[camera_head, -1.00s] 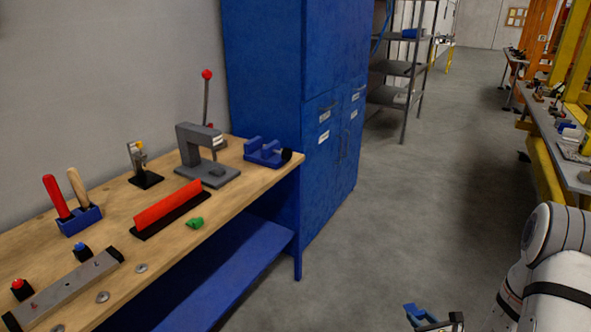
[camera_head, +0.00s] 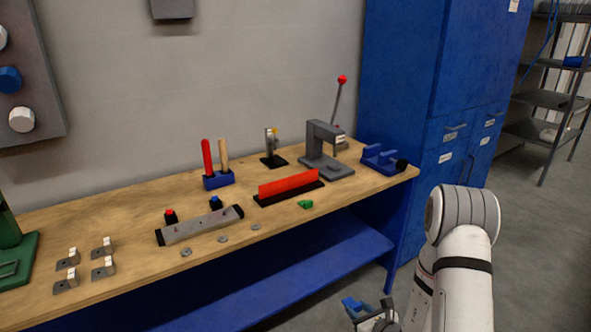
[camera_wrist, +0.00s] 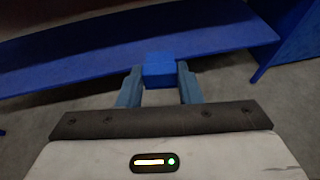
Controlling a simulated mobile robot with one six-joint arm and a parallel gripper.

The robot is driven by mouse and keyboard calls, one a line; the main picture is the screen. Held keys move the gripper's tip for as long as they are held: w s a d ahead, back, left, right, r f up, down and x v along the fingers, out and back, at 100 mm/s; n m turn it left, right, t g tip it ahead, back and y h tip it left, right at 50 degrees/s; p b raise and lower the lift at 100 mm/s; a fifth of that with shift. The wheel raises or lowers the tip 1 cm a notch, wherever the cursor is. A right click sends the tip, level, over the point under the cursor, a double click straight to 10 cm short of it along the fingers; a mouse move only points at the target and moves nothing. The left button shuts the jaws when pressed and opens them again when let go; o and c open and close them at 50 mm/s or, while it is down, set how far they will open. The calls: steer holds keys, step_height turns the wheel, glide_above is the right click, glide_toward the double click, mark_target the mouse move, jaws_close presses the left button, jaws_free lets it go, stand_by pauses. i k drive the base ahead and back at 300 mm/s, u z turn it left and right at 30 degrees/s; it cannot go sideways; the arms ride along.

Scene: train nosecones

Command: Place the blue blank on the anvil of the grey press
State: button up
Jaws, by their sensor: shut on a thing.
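The grey press (camera_head: 325,150) stands upright at the back right of the wooden bench, with a red-knobbed lever rising behind it. Its flat base faces the bench's front; the anvil is too small to make out clearly. My gripper (camera_head: 362,307) is low in front of the bench, below the bench top, at the bottom of the head view. In the wrist view my gripper (camera_wrist: 159,84) is shut on the blue blank (camera_wrist: 160,70), a small blue block between the two fingertips.
A blue vise (camera_head: 380,158) stands right of the press. A red bar on a black base (camera_head: 289,187) and a green piece (camera_head: 306,204) lie in front of it. A blue lower shelf (camera_head: 320,262) runs under the bench. A blue cabinet (camera_head: 420,90) stands behind the bench's right end.

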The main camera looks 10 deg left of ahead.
mark_target(334, 166)
steer(key=u, duration=0.15)
steer(key=i, duration=1)
